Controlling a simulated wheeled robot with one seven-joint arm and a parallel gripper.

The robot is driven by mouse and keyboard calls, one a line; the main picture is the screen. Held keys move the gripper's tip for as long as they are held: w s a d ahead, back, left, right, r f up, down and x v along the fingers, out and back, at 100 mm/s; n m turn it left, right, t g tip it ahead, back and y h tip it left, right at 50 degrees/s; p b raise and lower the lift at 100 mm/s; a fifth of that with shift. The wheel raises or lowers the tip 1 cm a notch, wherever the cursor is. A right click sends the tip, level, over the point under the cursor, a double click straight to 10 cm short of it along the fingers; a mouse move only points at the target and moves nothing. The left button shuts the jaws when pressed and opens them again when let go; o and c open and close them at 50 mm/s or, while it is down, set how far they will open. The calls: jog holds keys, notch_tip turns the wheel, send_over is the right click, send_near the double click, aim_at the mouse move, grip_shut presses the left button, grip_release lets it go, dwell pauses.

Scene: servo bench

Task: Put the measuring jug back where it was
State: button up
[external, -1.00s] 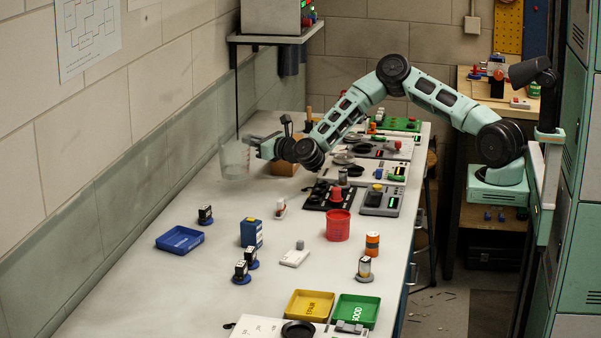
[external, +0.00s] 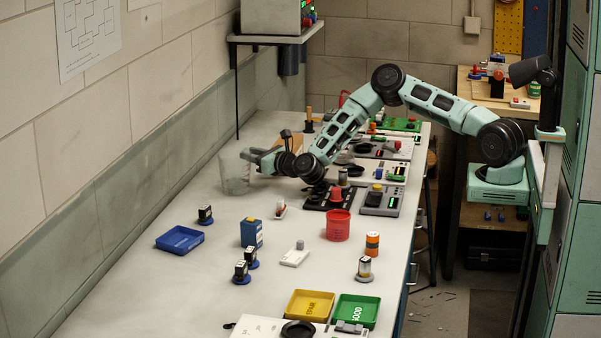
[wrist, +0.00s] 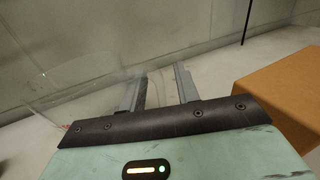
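The measuring jug (external: 235,174) is a clear, see-through vessel at the left side of the bench, near the wall. What lies between the fingers is hard to make out. The jug's base is at or just above the bench top; I cannot tell if it touches.
A brown box (wrist: 285,88) stands close to the right of my gripper. A blue tray (external: 180,238), a blue box (external: 251,234) and a red container (external: 338,226) stand nearer the front. The bench top (external: 140,285) is clear along the left front.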

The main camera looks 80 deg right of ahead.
jog(key=shift+s+r, duration=0.1)
jog(key=shift+r, duration=0.1)
jog(key=b+v, duration=0.1)
jog(key=v, duration=0.3)
jog(key=shift+s+a+f, duration=0.1)
jog(key=shift+s+f, duration=0.05)
jog(key=shift+f, duration=0.05)
notch_tip(320, 180, up, 7)
jog(key=shift+s+a+r+b, duration=0.15)
jog(key=shift+s+r+b, duration=0.05)
jog(key=shift+b, duration=0.2)
